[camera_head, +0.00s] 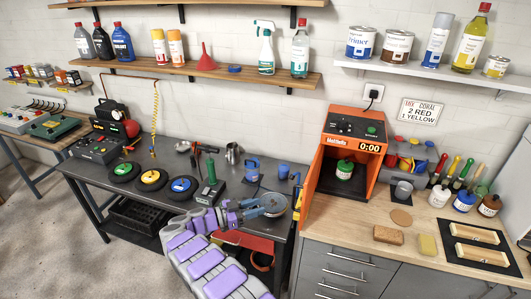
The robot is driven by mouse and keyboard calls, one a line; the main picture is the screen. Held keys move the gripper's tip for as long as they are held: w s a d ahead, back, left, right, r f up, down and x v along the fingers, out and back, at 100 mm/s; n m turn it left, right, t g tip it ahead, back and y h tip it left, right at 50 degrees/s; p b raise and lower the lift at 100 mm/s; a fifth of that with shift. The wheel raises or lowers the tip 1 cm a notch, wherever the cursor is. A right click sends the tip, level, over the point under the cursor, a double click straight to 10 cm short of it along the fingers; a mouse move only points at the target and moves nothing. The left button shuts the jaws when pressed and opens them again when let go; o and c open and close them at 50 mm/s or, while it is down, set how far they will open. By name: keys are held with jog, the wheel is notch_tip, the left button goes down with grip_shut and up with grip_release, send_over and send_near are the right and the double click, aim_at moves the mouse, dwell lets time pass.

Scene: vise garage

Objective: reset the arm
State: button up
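My arm (205,262), grey with purple pads, rises from the bottom middle and bends right over the front edge of the dark workbench. My gripper (262,208) is at its end, small in view, beside or over a round grey disc-like thing (274,203) near the bench's right end. I cannot tell whether it touches the disc, or whether its fingers are open or shut.
The dark workbench (225,208) holds several colour-centred discs (153,180), a green-bodied tool (210,190) and blue cups (252,168). Right of the arm stand an open orange heater box (310,190) with a green-lidded jar (344,170) inside, and a wooden counter (360,232). Shelves hang above.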

jog(key=w+r+n+t+y+b, duration=0.1)
jog(key=w+r+n+t+y, duration=0.3)
jog(key=r, duration=0.5)
jog(key=w+r+n+t+y+b, duration=0.1)
jog(key=w+r+n+t+y, duration=0.15)
jog(key=w+r+y, duration=0.4)
jog(key=w+r+n+t+y+b, duration=0.1)
jog(key=w+r+n+t+y, duration=0.4)
jog(key=r, duration=0.7)
jog(key=s+d+f+g+b, duration=0.1)
jog(key=s+d+f+g, duration=0.4)
jog(key=s, duration=1.6)
jog(key=s+d+f+n+g+b, duration=0.1)
jog(key=s+d+f+g, duration=0.4)
jog(key=s, duration=1.7)
jog(key=s+d+f+g+b, duration=0.1)
jog(key=s+d+f+g, duration=0.5)
jog(key=s, duration=1.5)
jog(key=d+g+y, duration=0.1)
jog(key=d+g, duration=0.4)
jog(key=d, duration=0.2)
jog(key=shift+s+d, duration=0.15)
jog(key=shift+d, duration=0.1)
